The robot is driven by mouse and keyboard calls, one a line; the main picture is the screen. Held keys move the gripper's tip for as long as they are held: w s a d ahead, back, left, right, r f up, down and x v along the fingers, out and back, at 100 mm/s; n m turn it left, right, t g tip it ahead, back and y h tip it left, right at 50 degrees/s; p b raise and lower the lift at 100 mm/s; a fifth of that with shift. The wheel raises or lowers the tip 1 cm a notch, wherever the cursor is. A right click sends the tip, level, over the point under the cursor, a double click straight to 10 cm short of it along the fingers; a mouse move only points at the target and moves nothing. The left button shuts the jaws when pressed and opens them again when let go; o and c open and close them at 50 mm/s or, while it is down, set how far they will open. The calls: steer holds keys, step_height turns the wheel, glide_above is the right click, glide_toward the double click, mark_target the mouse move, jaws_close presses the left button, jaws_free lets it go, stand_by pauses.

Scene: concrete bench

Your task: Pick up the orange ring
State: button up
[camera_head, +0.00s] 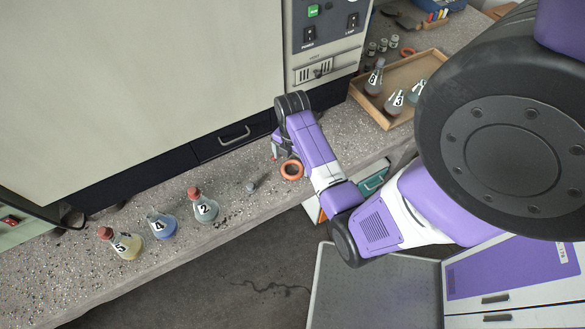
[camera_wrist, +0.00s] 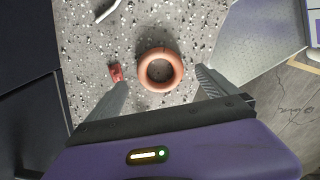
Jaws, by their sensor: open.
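The orange ring (camera_head: 291,170) lies flat on the speckled concrete bench (camera_head: 240,210), near its front edge and beside my gripper. In the wrist view the ring (camera_wrist: 160,54) shows whole, with bench visible through its hole. My gripper (camera_wrist: 162,88) is open, its two grey fingers spread to the left and right of the ring. The ring lies just ahead of the fingertips, near the middle of the gap. I cannot tell the height of the fingers above the bench. In the head view my arm hides most of the gripper.
A small red object (camera_wrist: 116,73) lies beside the left finger. Flasks marked 5 (camera_head: 126,244), 4 (camera_head: 162,228) and 2 (camera_head: 204,208) stand at the left. A wooden tray (camera_head: 412,72) with flasks is at the right. A large cabinet (camera_head: 130,80) backs the bench.

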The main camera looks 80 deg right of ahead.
mark_target(293, 170)
steer(key=shift+f, duration=1.5)
steer(key=c, duration=1.6)
steer(key=shift+c, duration=0.2)
